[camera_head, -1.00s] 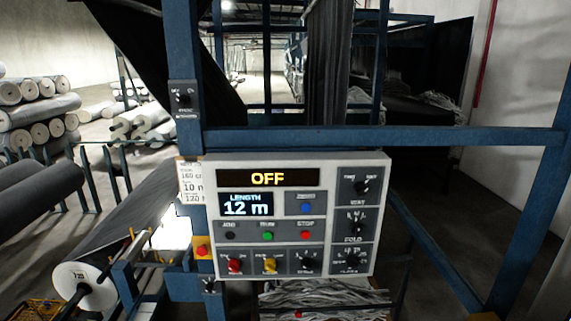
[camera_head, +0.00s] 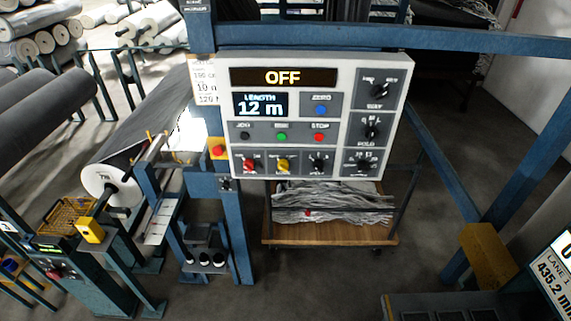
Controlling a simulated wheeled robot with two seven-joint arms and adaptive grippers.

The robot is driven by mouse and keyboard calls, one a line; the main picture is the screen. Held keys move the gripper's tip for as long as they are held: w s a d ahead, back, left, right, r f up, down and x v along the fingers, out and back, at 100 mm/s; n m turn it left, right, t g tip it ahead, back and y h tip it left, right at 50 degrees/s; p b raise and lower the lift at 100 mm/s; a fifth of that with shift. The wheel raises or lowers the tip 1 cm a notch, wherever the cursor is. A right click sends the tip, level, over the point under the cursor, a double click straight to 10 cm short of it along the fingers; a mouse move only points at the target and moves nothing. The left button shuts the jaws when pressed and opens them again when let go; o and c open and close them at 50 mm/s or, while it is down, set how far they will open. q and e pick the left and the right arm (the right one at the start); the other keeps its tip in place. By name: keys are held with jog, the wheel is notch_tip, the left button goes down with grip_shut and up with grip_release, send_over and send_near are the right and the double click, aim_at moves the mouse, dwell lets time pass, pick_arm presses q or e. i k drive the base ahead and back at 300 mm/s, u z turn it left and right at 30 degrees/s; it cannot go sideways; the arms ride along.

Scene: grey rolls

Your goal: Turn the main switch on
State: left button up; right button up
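A pale control panel (camera_head: 407,75) hangs on a blue frame, upper middle of the head view. Its top display (camera_head: 282,77) reads OFF; the length display (camera_head: 260,104) reads 12 m. The lower row holds a red knob (camera_head: 249,164), a yellow knob (camera_head: 283,165) and a black knob (camera_head: 319,164). Several black knobs run down the right side, the top one (camera_head: 378,91) beside the OFF display. The small knob labels are too blurred to tell which is the main switch. Neither of my grippers is in view.
A red button on a yellow box (camera_head: 217,149) is left of the panel, with a small black knob (camera_head: 226,184) below. A wooden-decked cart (camera_head: 330,232) with grey cloth stands underneath. A blue post (camera_head: 236,240) rises at its left.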

aim_at(249, 163)
jog(key=u, duration=2.4)
jog(key=i, duration=2.1)
jog(key=z, duration=2.45)
